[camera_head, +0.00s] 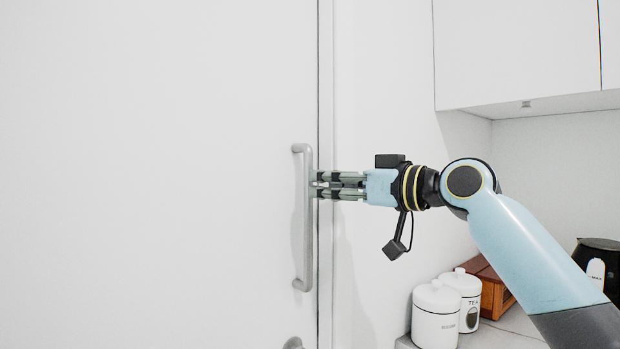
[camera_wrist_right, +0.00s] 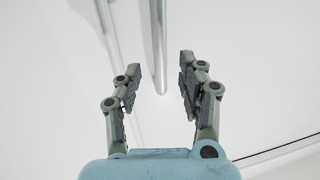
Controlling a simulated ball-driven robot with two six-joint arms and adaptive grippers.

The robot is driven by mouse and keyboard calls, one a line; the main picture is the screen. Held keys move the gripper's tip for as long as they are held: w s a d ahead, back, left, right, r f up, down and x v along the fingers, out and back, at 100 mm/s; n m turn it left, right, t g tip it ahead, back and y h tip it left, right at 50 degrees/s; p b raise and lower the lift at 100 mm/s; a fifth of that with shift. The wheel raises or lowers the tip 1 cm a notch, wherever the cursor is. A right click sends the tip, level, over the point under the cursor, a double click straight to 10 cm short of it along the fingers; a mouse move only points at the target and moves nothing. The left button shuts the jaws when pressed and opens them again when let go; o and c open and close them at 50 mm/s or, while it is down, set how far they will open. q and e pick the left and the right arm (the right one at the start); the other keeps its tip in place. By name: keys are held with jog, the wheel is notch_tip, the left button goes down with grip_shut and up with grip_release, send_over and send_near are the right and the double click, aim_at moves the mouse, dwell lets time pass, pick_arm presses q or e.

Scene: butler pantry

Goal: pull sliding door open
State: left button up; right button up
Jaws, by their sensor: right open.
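The white sliding door (camera_head: 150,170) fills the left half of the head view. Its grey vertical bar handle (camera_head: 302,240) is near the door's right edge. My right gripper (camera_head: 316,185) comes in from the right, with its fingertips at the handle's middle height. In the right wrist view, the gripper (camera_wrist_right: 159,75) is open. The handle (camera_wrist_right: 158,40) shows there as a grey bar ahead, in line with the gap between the fingers. I cannot tell whether the fingers touch it. My left gripper is out of view.
A narrow dark seam (camera_head: 325,60) runs along the door's right edge beside a white wall. White canisters (camera_head: 436,315), a wooden box (camera_head: 492,290) and a black kettle (camera_head: 598,262) stand on the counter at right. A white cabinet (camera_head: 515,50) hangs above.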

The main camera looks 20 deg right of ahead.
aim_at(312, 184)
jog(key=p+x, duration=0.1)
jog(key=x, duration=0.4)
jog(key=shift+w+a, duration=0.15)
jog(key=shift+w, duration=0.05)
grip_shut()
jog(key=shift+w+a+f, duration=0.1)
jog(key=shift+w+f, duration=0.05)
dwell(0.3)
